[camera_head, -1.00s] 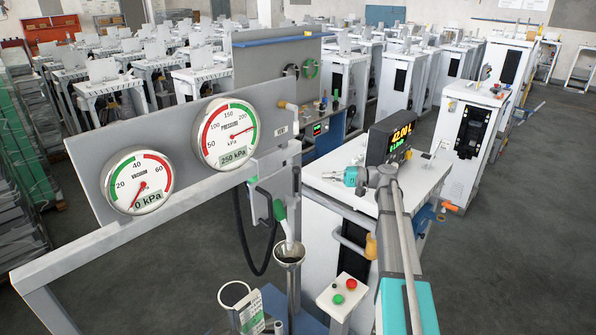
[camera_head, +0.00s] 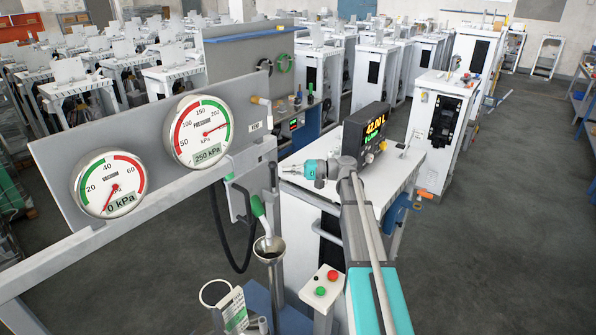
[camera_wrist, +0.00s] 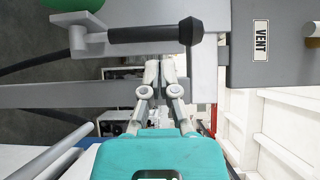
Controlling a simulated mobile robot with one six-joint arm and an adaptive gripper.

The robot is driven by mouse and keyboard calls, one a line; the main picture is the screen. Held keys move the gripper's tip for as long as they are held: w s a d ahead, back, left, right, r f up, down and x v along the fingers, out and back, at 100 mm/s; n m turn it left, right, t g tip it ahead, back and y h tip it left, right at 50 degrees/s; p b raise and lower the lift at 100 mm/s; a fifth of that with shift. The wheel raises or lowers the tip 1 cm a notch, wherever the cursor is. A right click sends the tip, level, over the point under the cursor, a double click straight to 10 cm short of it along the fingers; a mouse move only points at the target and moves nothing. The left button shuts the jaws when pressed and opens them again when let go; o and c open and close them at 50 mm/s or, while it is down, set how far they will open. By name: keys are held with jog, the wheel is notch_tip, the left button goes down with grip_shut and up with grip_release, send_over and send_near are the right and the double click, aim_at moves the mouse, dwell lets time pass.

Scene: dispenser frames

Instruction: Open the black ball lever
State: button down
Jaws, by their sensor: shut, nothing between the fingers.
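The black lever (camera_head: 273,176) stands upright on the dispenser's front, near the green nozzle handle (camera_head: 257,206). In the wrist view, its black grip (camera_wrist: 148,34) lies across the top, with a rounded knob (camera_wrist: 190,31) at its right end and a grey joint (camera_wrist: 82,35) at its left. My gripper (camera_head: 286,168) is just right of the lever in the head view. In the wrist view, my gripper (camera_wrist: 158,70) has its fingers together and empty, a little below the grip and left of the knob. Contact with the lever is not visible.
A grey panel with two gauges (camera_head: 203,130) is at left. A grey plate with a VENT label (camera_wrist: 261,40) is right of the knob. A funnel (camera_head: 269,248) is below the nozzle. A display box (camera_head: 366,133) stands behind my arm.

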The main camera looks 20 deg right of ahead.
aim_at(263, 171)
jog(key=shift+x, duration=2.4)
jog(key=shift+s+a, duration=0.1)
jog(key=shift+a, duration=0.15)
jog(key=shift+d+y+b, duration=0.1)
jog(key=shift+y+b, duration=0.2)
jog(key=shift+b, duration=0.05)
